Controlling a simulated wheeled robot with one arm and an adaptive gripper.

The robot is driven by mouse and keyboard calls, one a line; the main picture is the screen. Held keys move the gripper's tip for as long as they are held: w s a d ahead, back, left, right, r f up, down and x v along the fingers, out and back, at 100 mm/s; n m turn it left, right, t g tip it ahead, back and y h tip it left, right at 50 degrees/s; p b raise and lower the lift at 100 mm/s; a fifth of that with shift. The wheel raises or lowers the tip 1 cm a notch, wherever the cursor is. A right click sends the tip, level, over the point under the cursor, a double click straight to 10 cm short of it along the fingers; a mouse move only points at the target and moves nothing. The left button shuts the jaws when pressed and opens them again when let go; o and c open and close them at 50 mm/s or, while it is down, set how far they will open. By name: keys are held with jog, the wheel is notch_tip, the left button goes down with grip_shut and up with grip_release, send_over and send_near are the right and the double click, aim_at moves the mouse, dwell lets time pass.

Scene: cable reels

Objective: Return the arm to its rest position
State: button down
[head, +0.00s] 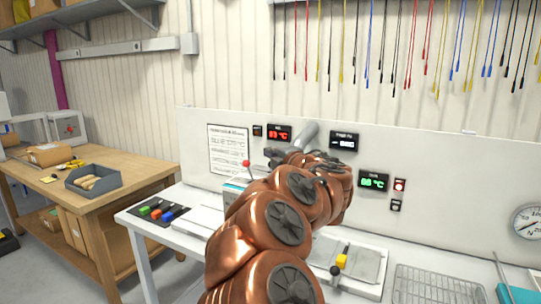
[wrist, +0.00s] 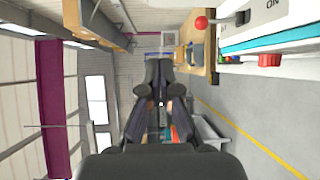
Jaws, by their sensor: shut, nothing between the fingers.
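My copper-coloured arm reaches up and forward over the white workbench (head: 190,222) in the head view. My gripper (head: 270,156) is at the arm's far end, in front of the white back panel, mostly hidden by the arm links. In the wrist view my gripper (wrist: 163,90) shows dark fingers with their tips close together. It is shut and holds nothing, with open room beyond it.
A red-knobbed lever (head: 246,163) and its device stand close below the gripper. The lever's red ball (wrist: 201,22) also shows in the wrist view. A wooden table (head: 95,200) with a grey bin (head: 93,180) stands left. A wire rack (head: 440,285) lies right.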

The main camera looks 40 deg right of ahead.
dwell(0.4)
jog(key=s+d+r+m+g+h, duration=0.2)
jog(key=s+d+r+m+h, duration=0.15)
jog(key=s+m+h, duration=0.4)
jog(key=s+a+f+m+g+h, duration=0.1)
jog(key=s+a+f+m+g, duration=0.2)
jog(key=s+f+m+g, duration=0.35)
jog(key=s+a+f+m+g+y, duration=0.2)
jog(key=s+a+f+g+y, duration=0.1)
jog(key=s+a+f, duration=0.45)
jog(key=s+a+f+m+g+y, duration=0.25)
jog(key=s+a+f, duration=0.25)
jog(key=a+f, duration=0.4)
jog(key=s+a+f+g+y, duration=0.2)
jog(key=s+a+f, duration=0.1)
jog(key=s+a, duration=0.3)
jog(key=s+a+f+n+g+y, duration=0.1)
jog(key=s+a+f+g+y, duration=0.1)
jog(key=s+a, duration=0.5)
jog(key=shift+s+a+f+g+y, duration=0.2)
jog(key=shift+s+f+g+y, duration=0.3)
jog(key=shift+s+f, duration=0.55)
